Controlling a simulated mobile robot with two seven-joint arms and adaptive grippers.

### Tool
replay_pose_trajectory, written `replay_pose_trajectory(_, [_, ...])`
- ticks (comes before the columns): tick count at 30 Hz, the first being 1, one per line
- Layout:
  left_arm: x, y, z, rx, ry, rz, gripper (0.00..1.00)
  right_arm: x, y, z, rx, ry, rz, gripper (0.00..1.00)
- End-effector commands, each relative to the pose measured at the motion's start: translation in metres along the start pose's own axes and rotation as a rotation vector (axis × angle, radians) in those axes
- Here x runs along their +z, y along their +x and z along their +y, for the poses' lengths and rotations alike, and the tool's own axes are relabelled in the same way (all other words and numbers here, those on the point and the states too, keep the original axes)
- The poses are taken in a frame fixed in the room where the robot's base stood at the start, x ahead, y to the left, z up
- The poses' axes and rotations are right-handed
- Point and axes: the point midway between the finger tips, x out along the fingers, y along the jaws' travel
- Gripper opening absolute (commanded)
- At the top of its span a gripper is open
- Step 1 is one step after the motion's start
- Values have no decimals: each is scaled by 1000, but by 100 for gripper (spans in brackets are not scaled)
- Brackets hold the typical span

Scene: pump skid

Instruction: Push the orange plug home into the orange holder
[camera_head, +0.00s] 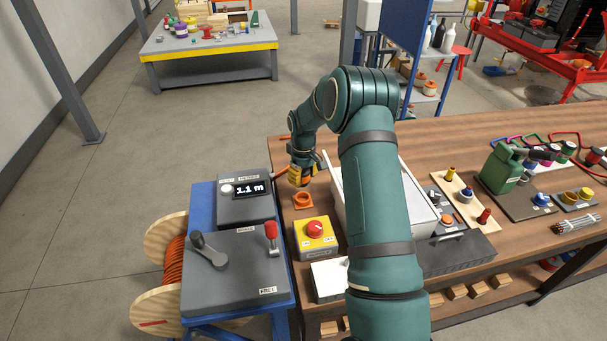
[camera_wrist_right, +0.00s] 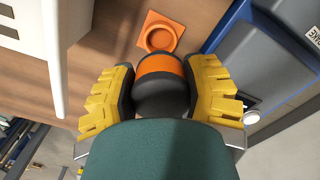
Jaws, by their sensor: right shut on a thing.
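My right gripper (camera_head: 300,176) has yellow fingers and hangs over the left end of the wooden workbench. In the right wrist view, the fingers (camera_wrist_right: 160,95) are shut on the plug (camera_wrist_right: 161,68), which has a dark body and an orange band. The orange holder (camera_head: 303,200), a round socket on a square base, sits on the bench just in front of the gripper. It also shows in the right wrist view (camera_wrist_right: 160,34), empty and apart from the plug. The plug's far end is hidden. My left gripper is out of view.
A yellow box with a red button (camera_head: 315,236) stands just in front of the holder. A grey unit reading 1.1 m (camera_head: 246,200) is to the left, with a cable reel (camera_head: 160,265). A white bin (camera_head: 337,200) is close on the right.

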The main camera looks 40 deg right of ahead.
Motion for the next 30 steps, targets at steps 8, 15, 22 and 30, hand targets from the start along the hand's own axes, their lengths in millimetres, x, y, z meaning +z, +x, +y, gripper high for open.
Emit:
replay_pose_trajectory(8, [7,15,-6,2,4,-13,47,0,26,0,0,0,0,6])
replay_pose_trajectory(15, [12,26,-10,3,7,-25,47,0,48,0,0,0,0,6])
replay_pose_trajectory(22, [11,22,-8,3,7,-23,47,0,43,0,0,0,1,6])
replay_pose_trajectory(30, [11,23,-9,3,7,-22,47,0,43,0,0,0,1,6])
